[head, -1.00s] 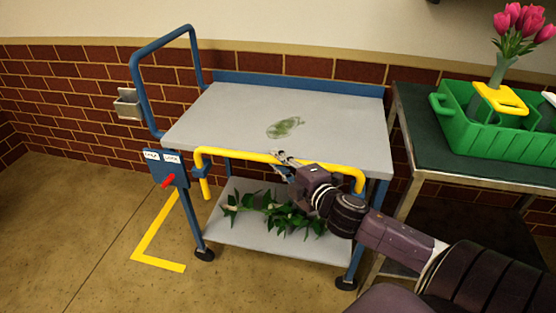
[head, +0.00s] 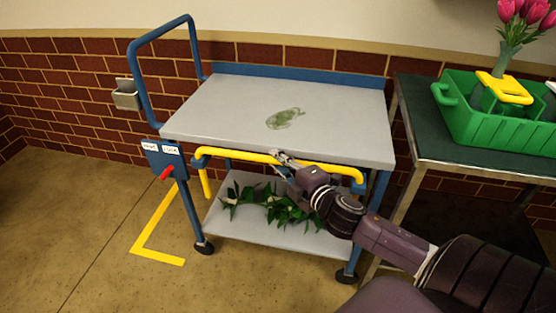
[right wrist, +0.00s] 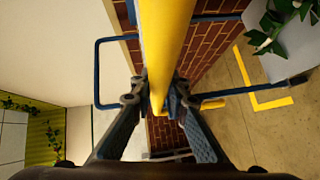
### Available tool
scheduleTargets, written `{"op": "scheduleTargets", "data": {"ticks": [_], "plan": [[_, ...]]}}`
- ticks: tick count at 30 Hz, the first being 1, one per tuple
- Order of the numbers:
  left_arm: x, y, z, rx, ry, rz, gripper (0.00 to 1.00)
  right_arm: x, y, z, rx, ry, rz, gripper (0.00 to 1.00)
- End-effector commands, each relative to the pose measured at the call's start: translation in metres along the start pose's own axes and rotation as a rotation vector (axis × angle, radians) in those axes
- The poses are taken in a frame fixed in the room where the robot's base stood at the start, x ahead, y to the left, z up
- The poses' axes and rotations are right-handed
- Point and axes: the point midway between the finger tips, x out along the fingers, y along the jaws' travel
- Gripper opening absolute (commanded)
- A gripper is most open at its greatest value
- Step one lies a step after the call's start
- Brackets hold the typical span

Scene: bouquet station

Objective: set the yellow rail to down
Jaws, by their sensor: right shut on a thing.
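The yellow rail (head: 232,154) runs along the front of the blue-framed cart, just under the edge of the grey top (head: 225,105). Its left end bends downward by a blue bracket (head: 203,159). My right gripper (head: 281,158) is shut on the rail near its middle. In the right wrist view the rail (right wrist: 166,35) passes between the two fingers of the gripper (right wrist: 158,98). My left gripper is not in view.
A blue panel with a red lever (head: 167,172) and two white labels sits at the cart's left. Leafy stems (head: 285,208) lie on the lower shelf (head: 290,240). At right, a table (head: 425,130) holds a green crate (head: 460,118) and pink tulips (head: 515,15).

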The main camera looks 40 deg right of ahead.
Motion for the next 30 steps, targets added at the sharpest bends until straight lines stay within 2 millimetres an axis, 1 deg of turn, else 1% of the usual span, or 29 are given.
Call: {"op": "scheduleTargets", "data": {"ticks": [1, 2, 3, 8, 16, 20, 23, 30], "plan": [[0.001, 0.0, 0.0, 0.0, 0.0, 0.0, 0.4, -0.001, -0.007, 0.0, 0.004, -0.002, -0.013, 0.0], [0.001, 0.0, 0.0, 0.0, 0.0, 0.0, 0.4, -0.001, -0.007, 0.0, 0.004, -0.002, -0.013, 0.0], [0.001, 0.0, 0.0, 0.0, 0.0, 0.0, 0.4, -0.001, -0.008, 0.0, 0.004, -0.002, -0.014, 0.16], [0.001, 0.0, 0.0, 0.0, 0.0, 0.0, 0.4, -0.001, -0.007, 0.001, 0.003, -0.003, -0.014, 0.33], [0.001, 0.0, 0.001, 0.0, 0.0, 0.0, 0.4, -0.001, -0.005, 0.0, 0.002, -0.001, -0.009, 0.33], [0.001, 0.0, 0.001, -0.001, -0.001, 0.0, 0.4, -0.006, -0.005, 0.0, 0.003, -0.001, -0.01, 0.33], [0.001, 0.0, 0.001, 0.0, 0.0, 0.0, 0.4, -0.017, -0.006, 0.0, 0.004, -0.001, -0.011, 0.33], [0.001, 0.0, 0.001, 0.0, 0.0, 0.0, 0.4, -0.056, -0.006, 0.001, 0.004, -0.003, -0.013, 0.33]]}}
